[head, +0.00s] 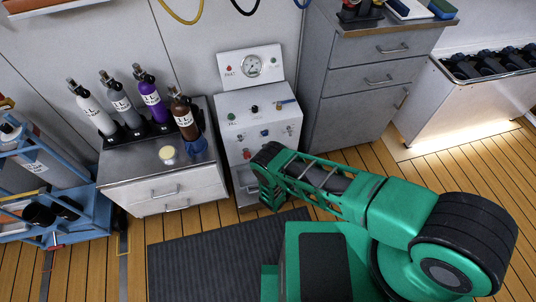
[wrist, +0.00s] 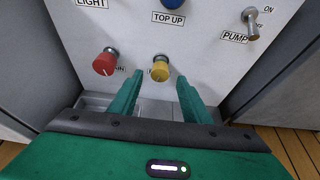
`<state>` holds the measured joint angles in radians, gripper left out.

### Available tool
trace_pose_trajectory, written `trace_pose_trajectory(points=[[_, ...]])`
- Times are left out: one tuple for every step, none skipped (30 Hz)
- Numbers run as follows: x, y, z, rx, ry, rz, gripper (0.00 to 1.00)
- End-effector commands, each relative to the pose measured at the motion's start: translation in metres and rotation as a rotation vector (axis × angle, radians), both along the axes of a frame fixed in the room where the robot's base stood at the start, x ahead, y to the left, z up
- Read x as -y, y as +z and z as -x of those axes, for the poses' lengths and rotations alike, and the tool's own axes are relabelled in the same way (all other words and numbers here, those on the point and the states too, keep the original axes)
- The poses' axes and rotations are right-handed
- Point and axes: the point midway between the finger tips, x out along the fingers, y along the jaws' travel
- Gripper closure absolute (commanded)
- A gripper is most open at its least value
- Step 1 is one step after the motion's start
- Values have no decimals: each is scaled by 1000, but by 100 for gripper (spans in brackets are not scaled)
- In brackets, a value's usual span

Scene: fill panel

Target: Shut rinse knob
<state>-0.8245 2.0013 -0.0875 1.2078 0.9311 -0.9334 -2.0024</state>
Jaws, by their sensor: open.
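The fill panel (head: 258,104) is a white cabinet front with a gauge on top. In the wrist view a yellow knob (wrist: 160,70) sits low on the panel, its label mostly hidden by my left finger; I take it as the rinse knob. My gripper (wrist: 160,78) is open, with one green finger on each side below and around the yellow knob. I cannot tell whether the fingers touch it. In the head view my arm hides the lower right of the panel.
A red knob (wrist: 104,62) with a partly hidden label ending in AIN is left of the yellow one. A blue TOP UP knob (wrist: 168,3) is above, and a PUMP switch (wrist: 251,24) is at upper right. A bottle counter (head: 140,172) and grey drawers (head: 366,78) flank the panel.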

Motion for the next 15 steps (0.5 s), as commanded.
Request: trace_pose_trajectory(points=[[-1, -3, -8, 1, -3, -2, 56], [-2, -5, -12, 1, -3, -2, 56], [-4, -7, -18, 1, -2, -2, 56], [-6, -9, -21, 0, -1, -2, 56], [-6, -10, -24, 1, -2, -2, 56], [-8, -12, -28, 0, -1, -2, 56], [-9, -13, -31, 0, -1, -2, 56], [-9, -14, -33, 1, -2, -2, 56], [-10, -16, -35, 0, -2, -1, 56], [-10, -16, -37, -1, -1, 0, 56], [-11, -17, -38, -1, -1, 0, 56], [-11, -18, -40, -1, -1, 0, 56], [-12, -18, -41, -1, 0, -1, 56], [-12, -18, -41, -1, 0, -1, 56], [-12, -19, -42, -2, 0, 1, 56]])
